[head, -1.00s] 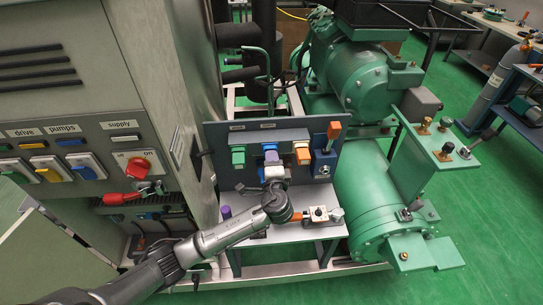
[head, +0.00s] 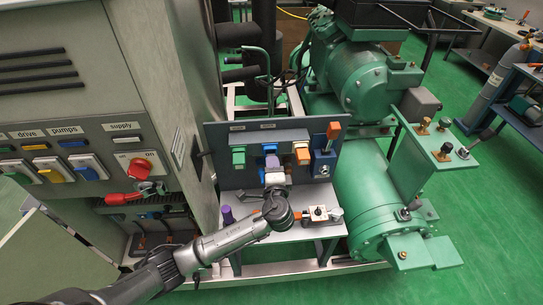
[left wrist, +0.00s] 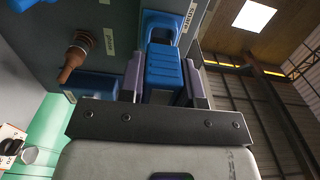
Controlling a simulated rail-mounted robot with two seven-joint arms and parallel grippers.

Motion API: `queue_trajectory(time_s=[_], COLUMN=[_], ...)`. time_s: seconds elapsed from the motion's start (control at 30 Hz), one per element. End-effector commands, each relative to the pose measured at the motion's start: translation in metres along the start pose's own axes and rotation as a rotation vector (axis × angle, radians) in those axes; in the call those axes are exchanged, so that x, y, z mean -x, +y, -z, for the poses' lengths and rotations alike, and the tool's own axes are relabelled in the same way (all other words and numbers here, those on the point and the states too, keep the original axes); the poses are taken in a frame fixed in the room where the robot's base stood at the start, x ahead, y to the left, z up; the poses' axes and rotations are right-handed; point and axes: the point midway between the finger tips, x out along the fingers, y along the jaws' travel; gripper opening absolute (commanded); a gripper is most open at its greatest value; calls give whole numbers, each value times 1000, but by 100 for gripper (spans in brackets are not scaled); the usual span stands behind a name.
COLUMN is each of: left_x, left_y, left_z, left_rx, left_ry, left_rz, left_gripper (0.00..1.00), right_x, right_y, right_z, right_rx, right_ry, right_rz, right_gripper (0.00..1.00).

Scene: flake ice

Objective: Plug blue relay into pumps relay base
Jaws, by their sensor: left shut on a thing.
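My left gripper (head: 273,172) is shut on the blue relay (left wrist: 164,70) in front of the dark upright panel. In the left wrist view the relay sits between the two purple-grey fingers (left wrist: 163,80). Its far end is in line with a blue relay base (left wrist: 160,24), which has a label beside it. The two overlap in this view, so I cannot tell whether they touch. In the head view the gripper hides most of the relay. My right gripper is not in view.
A green relay (head: 238,157) and an orange relay (head: 301,153) flank the gripper on the panel (head: 220,135). A blue box (head: 323,163) stands at the right. The grey shelf (head: 257,228) below carries a purple cylinder (head: 227,213) and a small knobbed box (head: 317,213).

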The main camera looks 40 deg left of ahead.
Motion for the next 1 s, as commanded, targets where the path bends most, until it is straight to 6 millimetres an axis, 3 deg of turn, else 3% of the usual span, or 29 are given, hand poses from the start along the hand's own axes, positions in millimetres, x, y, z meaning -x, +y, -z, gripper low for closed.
queue_trajectory(time_s=[0.27, 0.8, 1.0], left_x=[3, 52, 62], left_y=[-1, -1, -1], left_z=[0, 0, 0], left_rx=[0, 0, 0], left_ry=[0, 1, 0], left_rz=[0, -1, 0], left_gripper=[3, 3, 3], right_x=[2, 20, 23], right_y=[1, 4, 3], right_z=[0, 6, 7], right_rx=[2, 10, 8], right_ry=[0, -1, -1], right_rz=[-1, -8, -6], right_gripper=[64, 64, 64])
